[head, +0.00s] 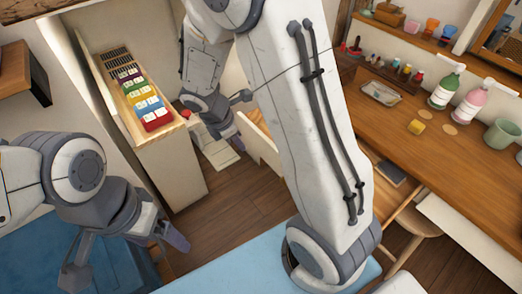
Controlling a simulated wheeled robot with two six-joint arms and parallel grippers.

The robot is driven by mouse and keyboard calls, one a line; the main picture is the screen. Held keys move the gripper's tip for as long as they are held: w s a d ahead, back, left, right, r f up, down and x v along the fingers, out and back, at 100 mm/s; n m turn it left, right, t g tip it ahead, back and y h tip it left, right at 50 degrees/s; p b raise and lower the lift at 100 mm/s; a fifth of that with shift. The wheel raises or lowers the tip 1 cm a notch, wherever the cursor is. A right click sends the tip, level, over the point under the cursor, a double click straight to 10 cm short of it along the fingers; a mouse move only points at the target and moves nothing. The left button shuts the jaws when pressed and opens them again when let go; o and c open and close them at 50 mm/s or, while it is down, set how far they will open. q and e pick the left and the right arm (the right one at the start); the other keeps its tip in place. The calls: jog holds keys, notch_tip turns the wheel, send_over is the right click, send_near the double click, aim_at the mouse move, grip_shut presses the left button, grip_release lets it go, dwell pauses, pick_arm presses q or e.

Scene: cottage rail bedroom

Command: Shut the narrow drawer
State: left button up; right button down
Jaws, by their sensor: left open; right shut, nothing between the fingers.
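A cream panel (262,148) stands out over the floor in the middle of the head view, beside my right arm. It looks like part of an open drawer, with pale flat items (218,152) to its left; my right arm hides the rest. I cannot tell for certain that this is the narrow drawer. My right gripper (233,120) is shut and empty, just left of and above this panel; I cannot tell whether it touches. My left gripper (125,258) is open and empty at the lower left, over the blue bedding, far from the panel.
The wooden desk (385,130) at right holds bottles, a tray, a yellow block and a green mug (502,134). A stool (412,218) stands below it. Bare floor (230,205) shows mid-view.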

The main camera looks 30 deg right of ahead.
notch_tip(320, 180, down, 3)
jog(key=w+d+n, duration=0.1)
jog(key=d, duration=0.1)
jog(key=b, duration=0.4)
send_near(266, 150)
jog(key=s+a+f, duration=0.3)
jog(key=f, duration=0.2)
pick_arm(q)
notch_tip(266, 150, down, 4)
jog(key=shift+r+p, duration=0.2)
jog(key=shift+p, duration=0.25)
pick_arm(e)
jog(key=shift+n, duration=0.3)
jog(key=d, duration=0.4)
jog(key=shift+w+d+f, duration=0.2)
jog(key=shift+w+f, duration=0.05)
jog(key=shift+w, duration=0.05)
